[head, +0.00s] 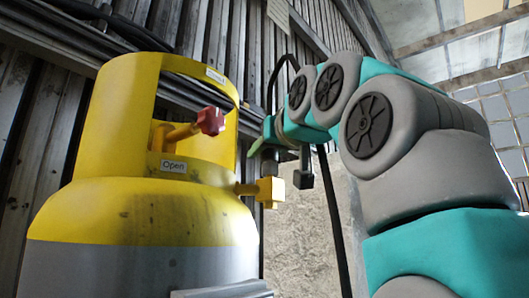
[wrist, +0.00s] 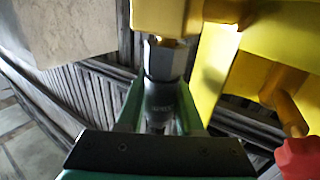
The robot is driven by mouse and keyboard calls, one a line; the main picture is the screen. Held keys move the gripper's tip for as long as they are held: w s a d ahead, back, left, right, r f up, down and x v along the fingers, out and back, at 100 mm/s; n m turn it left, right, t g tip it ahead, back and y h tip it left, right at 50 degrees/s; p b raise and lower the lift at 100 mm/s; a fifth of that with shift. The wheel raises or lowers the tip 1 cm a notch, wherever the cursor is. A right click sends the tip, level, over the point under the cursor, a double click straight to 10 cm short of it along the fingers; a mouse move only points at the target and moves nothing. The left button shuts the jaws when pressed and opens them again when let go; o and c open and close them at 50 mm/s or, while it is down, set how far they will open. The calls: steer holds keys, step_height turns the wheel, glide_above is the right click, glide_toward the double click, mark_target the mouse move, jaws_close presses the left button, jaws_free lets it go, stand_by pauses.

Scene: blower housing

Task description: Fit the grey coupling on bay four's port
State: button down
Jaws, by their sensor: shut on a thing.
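My gripper (wrist: 162,102) is shut on the grey coupling (wrist: 163,60), a dark tubular piece with a grey hex end pointing away from the wrist. The yellow port fitting (wrist: 158,16) lies straight ahead of the hex end; they look in line and very close, but I cannot tell whether they touch. In the head view, the port's yellow block (head: 269,191) sticks out from the right side of the yellow and grey cylinder (head: 140,225). My gripper (head: 272,160) is just above it there, and the coupling is hard to make out. No bay number is readable.
A red valve knob (head: 211,121) on a yellow stem sits inside the cylinder's yellow collar (head: 118,105), above an "Open" label (head: 174,166). The knob (wrist: 298,158) is close at the lower right in the wrist view. A corrugated wall stands behind.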

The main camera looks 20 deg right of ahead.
steer(key=shift+f, duration=0.35)
steer(key=shift+c, duration=2.3)
jaws_free()
steer(key=shift+s, duration=0.15)
steer(key=s+b, duration=0.1)
steer(key=s, duration=0.6)
steer(key=shift+s+d, duration=0.25)
steer(key=shift+d, duration=0.15)
